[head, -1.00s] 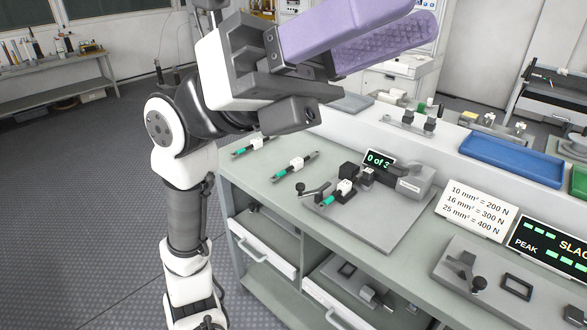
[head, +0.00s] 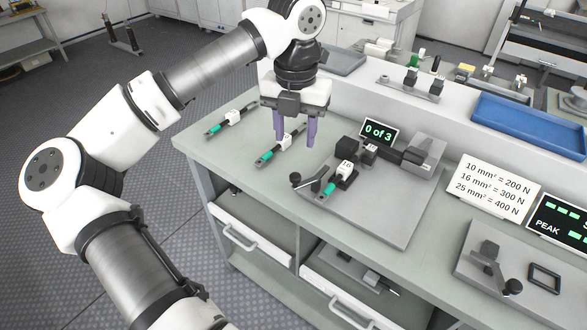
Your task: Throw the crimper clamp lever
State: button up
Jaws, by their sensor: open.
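The crimper is a grey plate (head: 385,222) on the bench with black blocks and a "0 of 3" display (head: 378,131). Its clamp lever (head: 312,180) is a short grey arm with a dark knob (head: 295,180) at the plate's left edge. Beside the lever, a green-ended piece (head: 328,189) with a white block marked 10 (head: 347,166) sits at the crimper. My gripper (head: 295,140) points down with purple fingers apart and nothing visible between them. It is above and behind the lever, in front of the display's left side, and does not touch the lever.
Two more green-ended pieces with white blocks lie on the bench at left (head: 230,122) and near my fingers (head: 268,158). A second fixture (head: 530,285) with its own knobbed lever stands at lower right. A force card (head: 492,190) and blue tray (head: 530,122) are at right.

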aim_at(295, 175)
notch_tip(295, 175, down, 12)
jog(key=shift+d+r+p, duration=0.1)
jog(key=shift+p, duration=1.05)
grip_shut()
